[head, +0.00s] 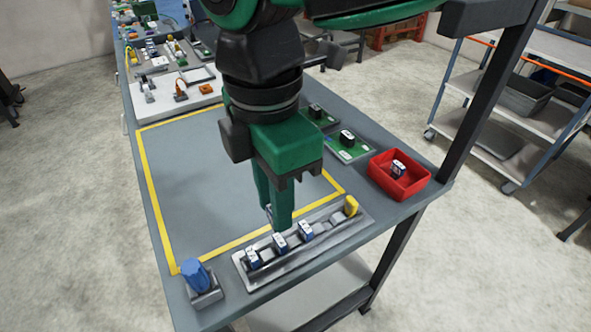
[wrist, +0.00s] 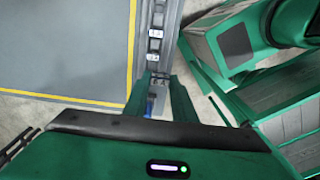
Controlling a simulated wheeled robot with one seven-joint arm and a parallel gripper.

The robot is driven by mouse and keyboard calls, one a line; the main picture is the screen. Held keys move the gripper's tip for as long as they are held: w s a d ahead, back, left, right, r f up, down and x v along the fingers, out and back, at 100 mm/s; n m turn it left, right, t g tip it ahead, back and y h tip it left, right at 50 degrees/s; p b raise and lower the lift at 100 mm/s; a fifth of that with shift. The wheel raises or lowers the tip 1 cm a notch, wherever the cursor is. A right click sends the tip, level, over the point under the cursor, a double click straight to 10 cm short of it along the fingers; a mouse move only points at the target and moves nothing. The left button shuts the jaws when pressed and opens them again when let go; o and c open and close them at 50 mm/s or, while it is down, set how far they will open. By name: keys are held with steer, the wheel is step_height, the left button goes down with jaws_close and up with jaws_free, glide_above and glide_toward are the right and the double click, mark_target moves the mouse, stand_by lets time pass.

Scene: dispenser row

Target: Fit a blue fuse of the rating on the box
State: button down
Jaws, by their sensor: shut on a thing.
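My gripper (head: 277,220) points down over the grey slotted rack (head: 348,232) at the table's front edge. In the wrist view its fingers (wrist: 158,84) are closed around a small blue piece (wrist: 151,104), mostly hidden by the fingers; its rating cannot be read. Blue fuses with white tops stand in the rack: one at the left (head: 253,259), one beside it (head: 281,243) and one further right (head: 306,231). A yellow piece (head: 351,206) stands at the rack's right end. Another dark fuse with a white label (head: 398,168) lies in the red box (head: 412,187).
A blue block (head: 195,274) stands in a grey holder left of the rack. Green boards with black parts (head: 347,146) lie behind the red box. A yellow-outlined area (head: 190,190) of the table is clear. More parts fill the far end; a shelf cart (head: 510,110) stands right.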

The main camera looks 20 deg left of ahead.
steer(key=shift+r, duration=1.05)
stand_by(0.8)
steer(key=shift+r, duration=1.5)
steer(key=shift+f, duration=0.1)
